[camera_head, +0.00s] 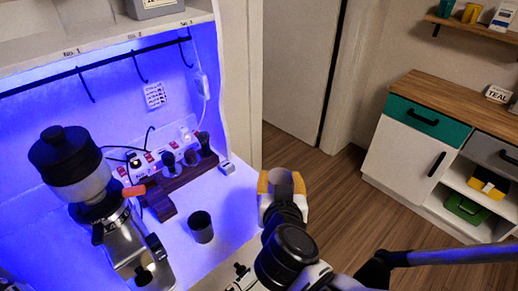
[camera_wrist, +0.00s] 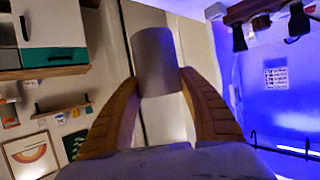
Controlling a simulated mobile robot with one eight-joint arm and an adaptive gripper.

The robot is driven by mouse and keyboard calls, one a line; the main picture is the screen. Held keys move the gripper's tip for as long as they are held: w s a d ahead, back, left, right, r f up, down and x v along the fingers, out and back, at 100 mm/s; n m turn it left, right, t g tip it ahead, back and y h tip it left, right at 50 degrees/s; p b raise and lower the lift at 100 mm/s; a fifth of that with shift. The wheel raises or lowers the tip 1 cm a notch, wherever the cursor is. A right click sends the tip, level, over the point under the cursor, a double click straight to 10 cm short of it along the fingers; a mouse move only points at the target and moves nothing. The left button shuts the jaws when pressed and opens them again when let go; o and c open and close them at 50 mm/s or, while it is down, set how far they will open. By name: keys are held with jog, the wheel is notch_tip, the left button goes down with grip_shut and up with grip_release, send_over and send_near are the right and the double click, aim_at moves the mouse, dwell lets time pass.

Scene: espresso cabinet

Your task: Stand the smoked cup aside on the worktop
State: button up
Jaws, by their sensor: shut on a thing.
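My gripper (camera_head: 281,188) is shut on a grey, see-through-looking cup, which I take to be the smoked cup (camera_head: 281,178). In the wrist view the cup (camera_wrist: 155,58) stands up between the two orange-brown fingers (camera_wrist: 158,85). In the head view the gripper and cup appear just right of the lit worktop's (camera_head: 228,200) right edge, against the floor. I cannot tell the cup's height over the worktop. A second, dark grey cup (camera_head: 201,229) stands upright on the worktop, apart from the gripper.
A coffee grinder (camera_head: 75,170) stands at the worktop's left. A dark wooden stand (camera_head: 180,183) with several tools and a white power strip (camera_head: 165,158) are behind. Bare worktop shows right of the dark cup. A cabinet (camera_head: 405,148) stands across the floor.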

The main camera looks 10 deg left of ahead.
jog(key=w+a+f+b, duration=0.1)
jog(key=a+f+b, duration=0.1)
jog(key=a+f, duration=0.1)
jog(key=w+a+f+b, duration=0.1)
jog(key=a+f+b, duration=0.1)
jog(key=a+f, duration=0.1)
jog(key=w+a+f+b, duration=0.1)
jog(key=a+f+b, duration=0.1)
jog(key=a+f, duration=0.1)
jog(key=shift+a+f, duration=0.35)
jog(key=shift+f, duration=0.35)
jog(key=shift+r, duration=0.1)
jog(key=o, duration=1.1)
